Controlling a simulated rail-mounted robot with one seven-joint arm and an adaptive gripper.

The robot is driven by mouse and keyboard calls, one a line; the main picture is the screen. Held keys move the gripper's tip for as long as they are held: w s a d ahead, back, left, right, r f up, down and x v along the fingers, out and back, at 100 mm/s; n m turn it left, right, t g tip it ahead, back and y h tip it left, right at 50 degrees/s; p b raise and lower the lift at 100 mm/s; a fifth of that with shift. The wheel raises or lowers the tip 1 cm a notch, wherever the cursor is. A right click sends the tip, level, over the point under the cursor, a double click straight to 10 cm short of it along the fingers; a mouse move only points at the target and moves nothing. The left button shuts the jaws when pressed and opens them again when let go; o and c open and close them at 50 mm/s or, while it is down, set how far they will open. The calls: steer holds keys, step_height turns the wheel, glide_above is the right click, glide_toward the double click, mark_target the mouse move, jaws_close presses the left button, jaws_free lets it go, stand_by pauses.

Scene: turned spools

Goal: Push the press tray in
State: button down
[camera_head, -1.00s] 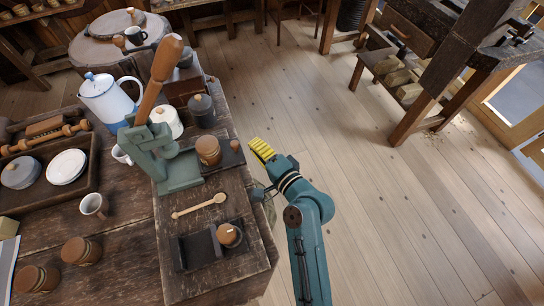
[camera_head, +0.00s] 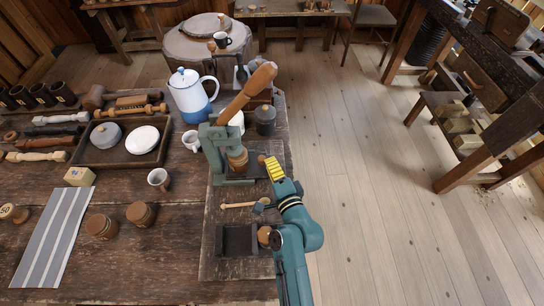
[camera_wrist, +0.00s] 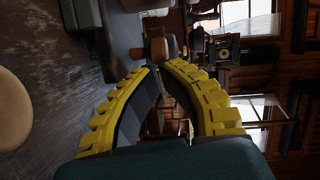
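The green press (camera_head: 212,145) stands on the dark wooden bench with its long wooden lever (camera_head: 248,92) raised. Its dark press tray (camera_head: 250,172) bears a turned wooden spool (camera_head: 238,161), close beside the press column and partly hidden by the frame. A small wooden knob (camera_head: 262,160) is at the tray's right end. My gripper (camera_head: 270,160), with yellow ribbed fingers, is right by this knob; I cannot tell if they touch. In the wrist view the fingertips (camera_wrist: 160,67) come nearly together with nothing held, and the wooden knob (camera_wrist: 158,48) shows just past them.
A wooden spoon-like tool (camera_head: 240,205) and a dark holder (camera_head: 236,240) lie in front of the press. A dark lidded jar (camera_head: 265,120) and a blue-white pot (camera_head: 190,95) stand behind. Mugs, spools and a tray (camera_head: 100,158) fill the left.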

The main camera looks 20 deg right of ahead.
steer(key=shift+a, duration=0.35)
steer(key=shift+w+f, duration=0.1)
step_height(320, 180, up, 10)
stand_by(0.4)
